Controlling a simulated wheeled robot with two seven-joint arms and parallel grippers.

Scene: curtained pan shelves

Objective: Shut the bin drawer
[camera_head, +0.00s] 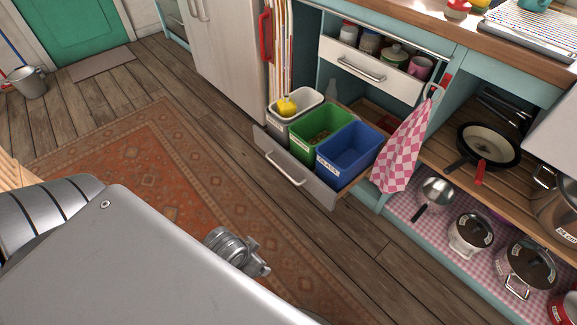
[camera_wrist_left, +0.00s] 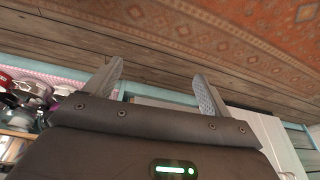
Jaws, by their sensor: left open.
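The bin drawer (camera_head: 322,190) stands pulled out from the cabinet in the head view. Its grey front carries a pale bar handle (camera_head: 285,170). It holds a light grey bin (camera_head: 273,126) with something yellow at its rim, a green bin (camera_head: 300,146) and a blue bin (camera_head: 335,166). My left gripper (camera_wrist_left: 159,70) shows in the left wrist view with its two fingers apart and nothing between them. The drawer cannot be made out clearly in that view. My right gripper is not in view.
An upper drawer (camera_head: 343,75) with jars and mugs is also out, above the bins. A checked cloth (camera_head: 403,150) hangs right of the bin drawer. Pans and pots fill shelves at right. A patterned rug (camera_head: 150,170) and bare planks lie before the drawer.

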